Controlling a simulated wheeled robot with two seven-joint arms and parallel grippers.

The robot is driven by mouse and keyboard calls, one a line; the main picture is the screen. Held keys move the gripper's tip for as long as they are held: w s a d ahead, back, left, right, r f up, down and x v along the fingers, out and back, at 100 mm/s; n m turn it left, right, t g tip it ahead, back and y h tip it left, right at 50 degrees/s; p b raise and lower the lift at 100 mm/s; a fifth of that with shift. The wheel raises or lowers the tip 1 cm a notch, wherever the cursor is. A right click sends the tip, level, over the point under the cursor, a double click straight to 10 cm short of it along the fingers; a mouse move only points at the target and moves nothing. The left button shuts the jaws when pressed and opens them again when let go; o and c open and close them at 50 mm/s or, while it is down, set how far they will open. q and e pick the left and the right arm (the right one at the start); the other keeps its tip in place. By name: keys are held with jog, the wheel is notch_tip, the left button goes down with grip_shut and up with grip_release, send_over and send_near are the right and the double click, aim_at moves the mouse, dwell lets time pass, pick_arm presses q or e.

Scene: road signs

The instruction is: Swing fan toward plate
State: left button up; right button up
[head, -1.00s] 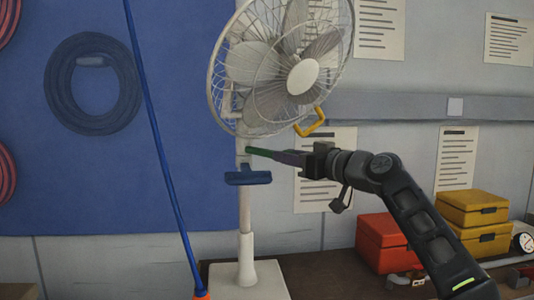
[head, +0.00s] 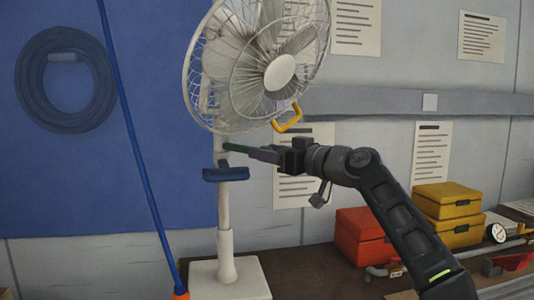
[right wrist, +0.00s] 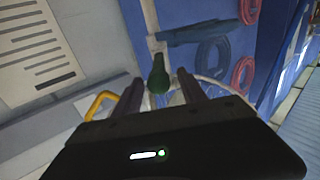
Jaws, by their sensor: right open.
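A white standing fan (head: 279,72) with a round wire cage is at the centre left of the head view, its face turned to the right. A yellow handle (head: 289,119) is at the cage's lower edge; it also shows in the right wrist view (right wrist: 99,103). A green grip (head: 235,148) sticks out from the post below the cage. My right gripper (head: 251,152) is at this grip, open. In the right wrist view the green grip (right wrist: 158,76) lies between the two fingers; contact cannot be told. No plate can be made out. My left gripper is not in view.
A blue bracket (head: 226,174) is on the fan post, above the white base (head: 228,278). A blue pole (head: 140,160) stands left of the fan. A red box (head: 362,238) and yellow boxes (head: 447,201) are on the bench at right, near my arm.

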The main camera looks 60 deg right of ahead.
jog(key=b+v, duration=0.1)
jog(key=v, duration=0.6)
jog(key=shift+s, duration=0.2)
dwell(0.4)
